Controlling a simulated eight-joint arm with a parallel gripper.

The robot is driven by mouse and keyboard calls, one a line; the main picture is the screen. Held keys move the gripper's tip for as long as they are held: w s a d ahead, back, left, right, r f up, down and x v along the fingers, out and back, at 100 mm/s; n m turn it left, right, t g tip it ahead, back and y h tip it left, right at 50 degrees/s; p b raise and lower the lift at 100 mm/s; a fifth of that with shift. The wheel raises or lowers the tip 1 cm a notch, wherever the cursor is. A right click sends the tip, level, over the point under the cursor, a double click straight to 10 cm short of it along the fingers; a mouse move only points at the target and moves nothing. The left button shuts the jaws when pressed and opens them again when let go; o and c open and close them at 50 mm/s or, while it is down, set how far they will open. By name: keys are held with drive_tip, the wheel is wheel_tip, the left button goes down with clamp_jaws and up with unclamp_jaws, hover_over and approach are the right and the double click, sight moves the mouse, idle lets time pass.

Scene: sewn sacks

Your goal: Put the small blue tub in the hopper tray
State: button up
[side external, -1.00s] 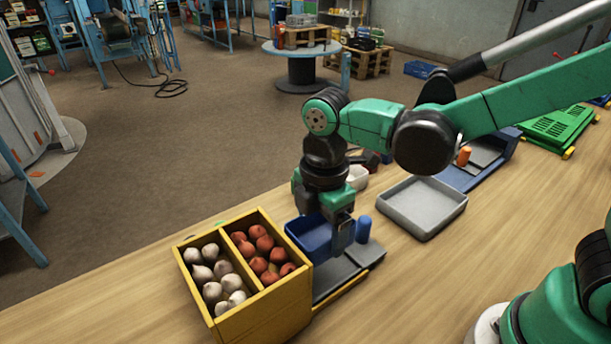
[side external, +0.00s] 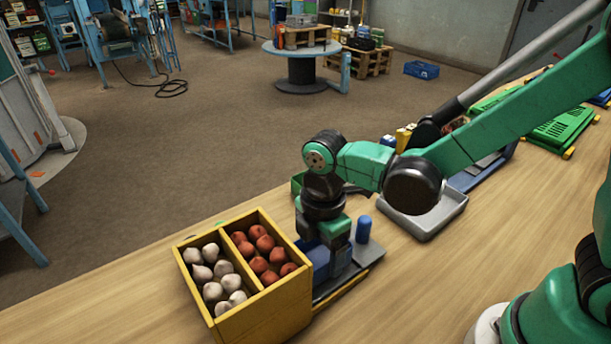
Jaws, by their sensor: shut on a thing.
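The small blue tub (side external: 319,258) is beside the yellow two-part box, at the near end of the bench, and is partly hidden by my gripper. My gripper (side external: 341,264) points down and is shut on the tub. The tub is low over the blue-and-grey stand (side external: 367,254); I cannot tell whether it touches it. A shallow light grey tray (side external: 446,216) lies farther right on the bench, partly hidden by my arm. I cannot tell for sure which of these is the hopper tray.
The yellow box (side external: 262,318) holds white and red bulbs and stands close left of my gripper. A blue peg (side external: 363,229) rises from the stand just right of it. Green crates (side external: 560,128) lie at the far right. The front bench has free room.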

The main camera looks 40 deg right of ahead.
sight(320, 262)
drive_tip(key=shift+f, duration=0.5)
drive_tip(key=o, duration=1.2)
drive_tip(key=shift+r, duration=2.8)
